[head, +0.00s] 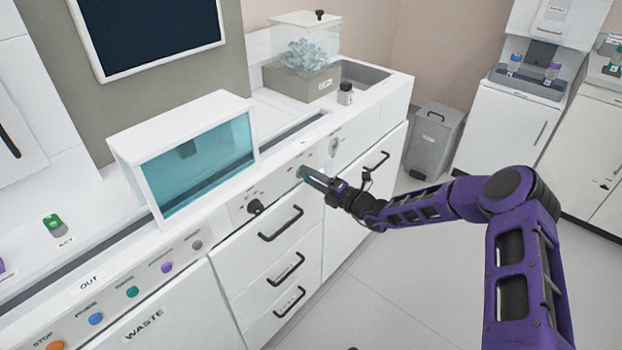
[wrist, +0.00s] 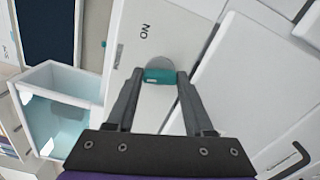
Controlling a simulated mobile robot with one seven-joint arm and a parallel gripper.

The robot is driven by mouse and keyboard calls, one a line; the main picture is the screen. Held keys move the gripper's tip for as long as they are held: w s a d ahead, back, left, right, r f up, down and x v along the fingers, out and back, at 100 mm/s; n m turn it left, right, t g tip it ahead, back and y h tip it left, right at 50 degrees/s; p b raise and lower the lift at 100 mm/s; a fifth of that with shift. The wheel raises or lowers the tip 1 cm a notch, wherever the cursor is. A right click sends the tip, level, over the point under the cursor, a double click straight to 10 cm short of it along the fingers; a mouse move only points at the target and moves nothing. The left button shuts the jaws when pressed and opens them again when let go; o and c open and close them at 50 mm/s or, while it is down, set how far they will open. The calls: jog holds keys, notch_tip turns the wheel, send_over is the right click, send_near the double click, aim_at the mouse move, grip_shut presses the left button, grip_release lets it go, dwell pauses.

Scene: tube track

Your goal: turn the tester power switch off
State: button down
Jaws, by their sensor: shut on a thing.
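The power switch shows in the wrist view as a teal handle (wrist: 160,76) in front of a round grey base on a white panel (wrist: 150,104). An "ON" label (wrist: 146,29) appears upside down above it. My gripper (wrist: 160,80) has one finger at each side of the teal handle and is shut on it. In the head view my gripper (head: 310,177) reaches the bench's front panel, and only a bit of teal (head: 304,174) shows at its tips. The fingers hide most of the switch there, and I cannot tell its exact setting.
A black knob (head: 255,206) sits on the panel left of my gripper, above black-handled drawers (head: 281,224). A teal-windowed box (head: 199,165) stands on the bench. Coloured buttons (head: 133,292) line the panel further left. A grey bin (head: 434,139) stands beyond the bench; the floor in front is clear.

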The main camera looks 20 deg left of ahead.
jog(key=n, duration=0.5)
jog(key=shift+n, duration=0.7)
jog(key=shift+c, duration=1.4)
grip_release()
jog(key=shift+d, duration=0.1)
jog(key=v, duration=1.7)
jog(key=shift+p, duration=0.35)
jog(key=shift+s+d, duration=0.1)
jog(key=shift+s, duration=0.05)
